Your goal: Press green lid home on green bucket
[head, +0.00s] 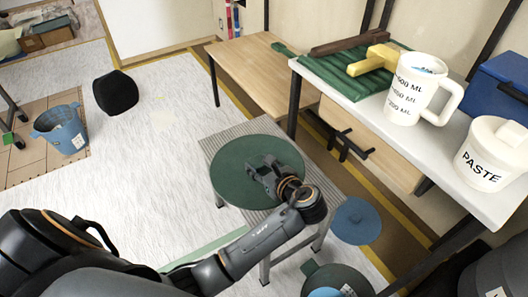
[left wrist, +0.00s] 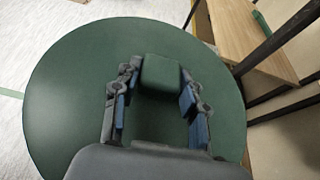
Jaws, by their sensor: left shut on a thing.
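The green lid (head: 232,168) is a wide, flat, dark green disc in the head view. It lies over the ribbed grey top of a small bench, and I cannot tell whether it touches the top. My left gripper (head: 265,178) is over the lid, right of its middle. In the left wrist view, the left gripper (left wrist: 158,100) is shut on the lid's square green knob (left wrist: 162,72), a finger on each side. The green bucket (head: 345,277) shows at the bottom edge of the head view, partly cut off, with something blue inside. My right gripper is out of view.
The grey bench (head: 215,143) stands beside a white-topped table (head: 432,138) holding a measuring jug (head: 410,92) and a paste tub (head: 490,155). A blue disc (head: 356,222) is near the green bucket. A blue bucket (head: 62,130) stands far left. Open floor lies left of the bench.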

